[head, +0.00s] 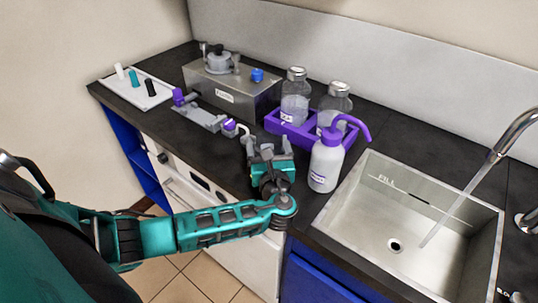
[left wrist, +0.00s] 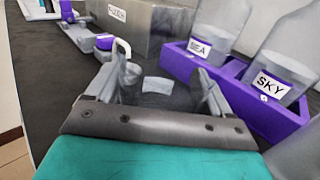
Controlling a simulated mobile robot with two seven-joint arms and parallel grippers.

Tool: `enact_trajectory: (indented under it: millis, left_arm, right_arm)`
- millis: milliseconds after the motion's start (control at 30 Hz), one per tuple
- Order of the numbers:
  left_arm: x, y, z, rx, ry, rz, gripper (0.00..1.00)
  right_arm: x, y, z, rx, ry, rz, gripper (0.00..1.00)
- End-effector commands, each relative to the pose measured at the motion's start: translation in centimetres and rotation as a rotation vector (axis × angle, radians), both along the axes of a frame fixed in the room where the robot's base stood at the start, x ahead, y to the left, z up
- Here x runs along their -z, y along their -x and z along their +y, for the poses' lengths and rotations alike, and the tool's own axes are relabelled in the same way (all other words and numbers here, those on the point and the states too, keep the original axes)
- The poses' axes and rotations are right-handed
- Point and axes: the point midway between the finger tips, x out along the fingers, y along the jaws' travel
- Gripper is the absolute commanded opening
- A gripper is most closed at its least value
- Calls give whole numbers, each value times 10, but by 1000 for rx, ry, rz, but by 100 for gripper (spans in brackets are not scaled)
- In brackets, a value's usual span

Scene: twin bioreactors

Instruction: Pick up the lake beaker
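My left gripper (head: 268,146) is over the dark counter, in front of the purple rack. In the left wrist view its two fingers (left wrist: 157,76) stand wide apart. A small pale label (left wrist: 157,86) shows between them; I cannot tell whether it is on a clear vessel or on the counter. I can read no "lake" label, so I cannot tell which thing is the lake beaker. Two clear bottles stand in the purple rack (head: 285,133); in the left wrist view they are labelled SEA (left wrist: 213,32) and SKY (left wrist: 274,82). My right gripper is not in view.
A white wash bottle (head: 325,165) with a purple spout stands right of my gripper, beside the sink (head: 360,215) with running water. A metal box (head: 235,90) stands behind. A grey purple-tipped device (head: 200,115) and white tray (head: 140,92) are left.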

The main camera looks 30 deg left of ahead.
Motion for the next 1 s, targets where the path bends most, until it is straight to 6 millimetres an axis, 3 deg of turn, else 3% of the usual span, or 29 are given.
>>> enact_trajectory:
  millis: [400, 767, 867, 1000]
  left_arm:
    - [0, 0, 0, 0, 0, 0, 42]
    - [-10, 0, 0, -1, 0, -3, 42]
    - [-21, 0, 0, 0, 1, -3, 42]
    - [-54, 0, 0, 1, 3, -8, 42]
  right_arm:
    - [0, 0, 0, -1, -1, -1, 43]
    - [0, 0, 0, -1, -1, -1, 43]
    - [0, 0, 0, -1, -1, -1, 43]
    - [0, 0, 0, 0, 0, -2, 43]
